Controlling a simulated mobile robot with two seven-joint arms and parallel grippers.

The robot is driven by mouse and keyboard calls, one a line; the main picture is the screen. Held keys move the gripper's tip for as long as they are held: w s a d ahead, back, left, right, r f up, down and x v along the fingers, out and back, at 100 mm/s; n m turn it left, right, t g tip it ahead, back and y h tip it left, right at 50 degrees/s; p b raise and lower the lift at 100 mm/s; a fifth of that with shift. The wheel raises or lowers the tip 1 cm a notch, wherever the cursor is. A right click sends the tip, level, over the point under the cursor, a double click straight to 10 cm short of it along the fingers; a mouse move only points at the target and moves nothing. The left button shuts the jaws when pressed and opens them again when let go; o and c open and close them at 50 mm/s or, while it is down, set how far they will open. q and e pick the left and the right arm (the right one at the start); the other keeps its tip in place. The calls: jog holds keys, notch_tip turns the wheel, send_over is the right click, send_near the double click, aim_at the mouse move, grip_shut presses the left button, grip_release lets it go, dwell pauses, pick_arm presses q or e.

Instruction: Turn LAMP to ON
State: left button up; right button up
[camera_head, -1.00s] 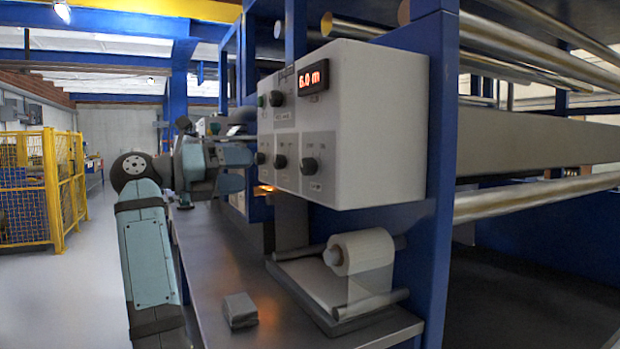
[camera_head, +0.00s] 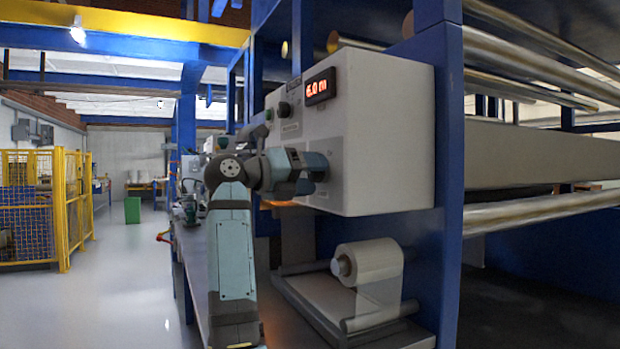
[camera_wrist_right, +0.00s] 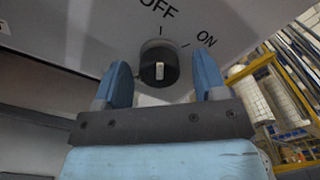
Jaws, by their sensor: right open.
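The control box (camera_head: 388,140) is a pale box with a red "6.0 m" display (camera_head: 318,86) and dark knobs. My right gripper (camera_head: 318,166) is at the lower right of its front face, where the gripper hides most of the knob there. In the right wrist view, a round dark knob (camera_wrist_right: 158,68) with a white mark sits between my open blue fingers, with gaps on both sides. OFF and ON are printed beside it, and the white mark lines up roughly with the OFF tick. No LAMP label is readable. My left gripper is out of view.
A film roll (camera_head: 368,262) sits on a metal stand below the box. A blue upright (camera_head: 449,170) and long steel rollers (camera_head: 530,210) stand at right. Yellow fencing (camera_head: 62,225) and a green bin (camera_head: 132,210) are at left, with open floor between the fencing and the machine.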

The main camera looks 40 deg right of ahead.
jog(key=c, duration=0.9)
